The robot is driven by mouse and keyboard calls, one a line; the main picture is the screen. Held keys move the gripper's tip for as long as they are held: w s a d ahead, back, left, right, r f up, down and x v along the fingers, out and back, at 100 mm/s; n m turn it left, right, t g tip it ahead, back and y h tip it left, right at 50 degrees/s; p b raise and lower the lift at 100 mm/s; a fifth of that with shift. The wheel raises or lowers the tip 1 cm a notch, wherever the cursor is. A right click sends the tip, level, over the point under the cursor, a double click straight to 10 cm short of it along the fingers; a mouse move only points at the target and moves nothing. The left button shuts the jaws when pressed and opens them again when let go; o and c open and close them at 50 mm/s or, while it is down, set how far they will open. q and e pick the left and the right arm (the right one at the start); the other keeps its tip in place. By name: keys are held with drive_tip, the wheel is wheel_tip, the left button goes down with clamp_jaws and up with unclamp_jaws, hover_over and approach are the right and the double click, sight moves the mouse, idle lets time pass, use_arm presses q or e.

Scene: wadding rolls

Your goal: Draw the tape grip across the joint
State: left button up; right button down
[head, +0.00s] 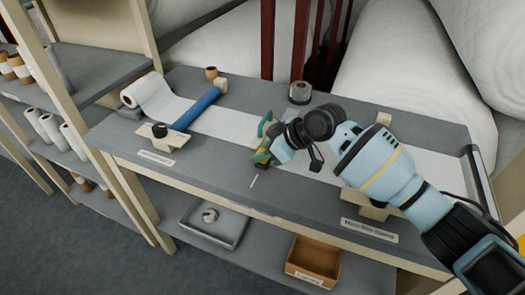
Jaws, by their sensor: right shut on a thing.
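The tape grip (265,130), a green tool with a yellowish lower part, is at the middle of the grey bench. My right gripper (272,143) is shut on it, reaching in from the right. The tape grip stands over or beside the white sheet (228,124) that runs along the bench; I cannot tell whether it touches the sheet. The joint itself is not clear, and my gripper and wrist hide part of the sheet there. My left gripper is not in view.
A white roll (150,95) lies at the bench's left, with a blue bar (199,108) across the sheet. A small roll (299,92) stands at the back. Below are a grey tray (232,234) and an orange-brown box (313,266). Large white rolls (395,70) stand behind.

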drive_tip(key=shift+s+a+f, duration=0.15)
drive_tip(key=shift+s, duration=0.05)
drive_tip(key=c, duration=1.4)
unclamp_jaws()
drive_tip(key=shift+c, duration=0.2)
drive_tip(key=shift+s, duration=0.1)
drive_tip(key=shift+r, duration=0.2)
drive_tip(key=shift+d+r, duration=0.2)
drive_tip(key=shift+d, duration=0.05)
drive_tip(key=v, duration=0.7)
drive_tip(key=shift+d+f, duration=0.1)
